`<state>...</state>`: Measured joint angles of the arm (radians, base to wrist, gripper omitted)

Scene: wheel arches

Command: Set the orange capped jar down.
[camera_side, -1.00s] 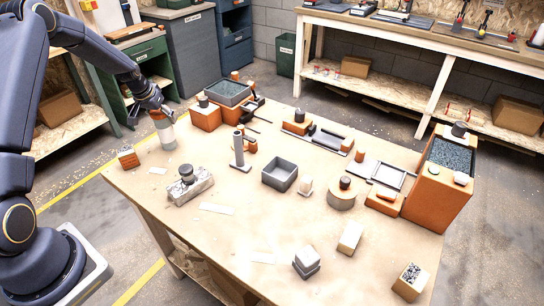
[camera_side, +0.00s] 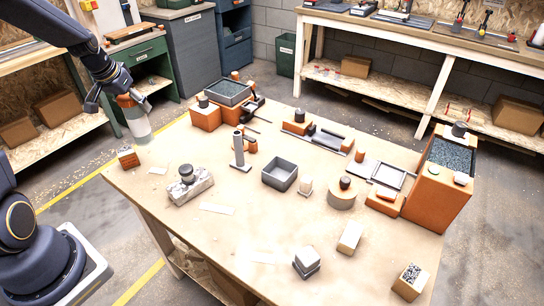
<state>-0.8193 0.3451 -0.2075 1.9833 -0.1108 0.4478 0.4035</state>
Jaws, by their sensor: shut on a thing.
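The orange capped jar (camera_side: 136,122) has an orange top and a pale, see-through body. It is at the left, in line with the far left edge of the wooden table (camera_side: 150,183). My gripper (camera_side: 124,97) comes from above and is shut on the jar's orange top. The jar hangs slightly tilted. Its base appears clear of the tabletop, and I cannot tell whether it is over the table or just past the edge. My fingers partly hide the cap.
A small orange block (camera_side: 128,158) and a grey block with a knob (camera_side: 190,186) stand near the table's left edge. A grey post (camera_side: 238,150) and a grey open box (camera_side: 279,174) stand further right. The tabletop's front left is mostly bare.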

